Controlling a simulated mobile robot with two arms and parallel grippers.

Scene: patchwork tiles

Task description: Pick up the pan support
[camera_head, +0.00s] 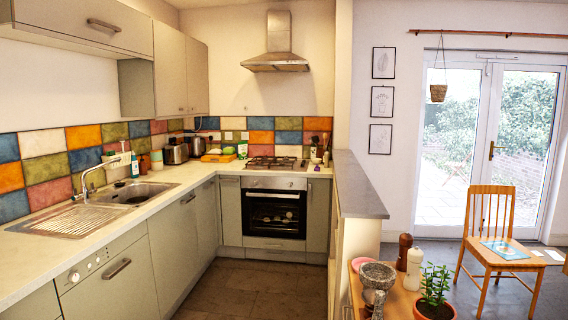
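The pan support is the dark grate on the gas hob (274,162), set in the worktop above the built-in oven at the far end of the kitchen. It looks small and far off, and I cannot make out its separate bars clearly. Neither of my grippers shows in the head view.
The floor (262,287) between the left counter (125,222) and the half wall (358,190) is clear up to the oven (274,208). A wooden table with a mortar (376,277) and a potted plant (434,290) stands at the lower right. A chair (490,225) is beyond it.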

